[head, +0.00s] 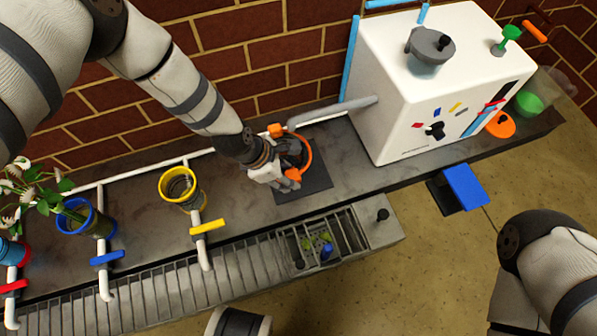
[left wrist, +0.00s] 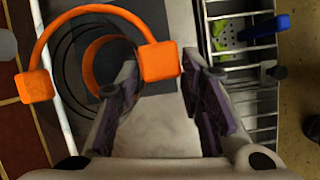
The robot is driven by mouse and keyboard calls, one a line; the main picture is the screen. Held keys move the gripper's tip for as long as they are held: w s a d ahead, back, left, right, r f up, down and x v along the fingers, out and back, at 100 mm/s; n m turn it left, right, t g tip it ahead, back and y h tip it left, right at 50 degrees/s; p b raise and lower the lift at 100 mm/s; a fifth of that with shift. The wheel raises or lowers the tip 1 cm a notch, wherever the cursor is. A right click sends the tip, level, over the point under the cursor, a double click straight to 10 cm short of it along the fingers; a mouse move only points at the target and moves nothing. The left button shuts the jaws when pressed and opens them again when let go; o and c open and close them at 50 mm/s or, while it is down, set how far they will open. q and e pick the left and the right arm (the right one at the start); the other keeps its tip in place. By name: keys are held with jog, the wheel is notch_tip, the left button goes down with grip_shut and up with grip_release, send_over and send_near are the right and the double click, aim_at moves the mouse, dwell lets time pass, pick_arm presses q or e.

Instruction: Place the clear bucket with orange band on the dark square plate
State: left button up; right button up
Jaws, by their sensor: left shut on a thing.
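The clear bucket with orange band (head: 306,152) is at the dark square plate (head: 314,183), under the pipe from the white machine. I cannot tell whether it touches the plate. In the left wrist view its orange band (left wrist: 98,47) shows as a ring, with a raised orange handle and a block at each end. My left gripper (head: 287,176) is shut on the bucket at one orange block, which sits between the fingertips in the left wrist view (left wrist: 160,68). The gripper hides part of the bucket and plate. My right gripper is out of view.
The white machine (head: 400,90) stands right of the plate. A yellow-banded bucket (head: 181,187) and a blue-banded bucket (head: 88,221) with flowers stand to the left, by white pipes with coloured handles. A slatted drain (head: 170,292) and a metal rack (head: 322,240) lie in front.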

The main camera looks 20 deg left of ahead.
aim_at(297, 173)
pick_arm(q)
jog(key=w+d+f, duration=0.1)
jog(key=d+b, duration=0.1)
jog(key=shift+w+d+f, duration=0.3)
jog(key=shift+w+f, duration=0.05)
jog(key=shift+r, duration=0.15)
jog(key=o, duration=1.3)
jog(key=shift+f, duration=0.2)
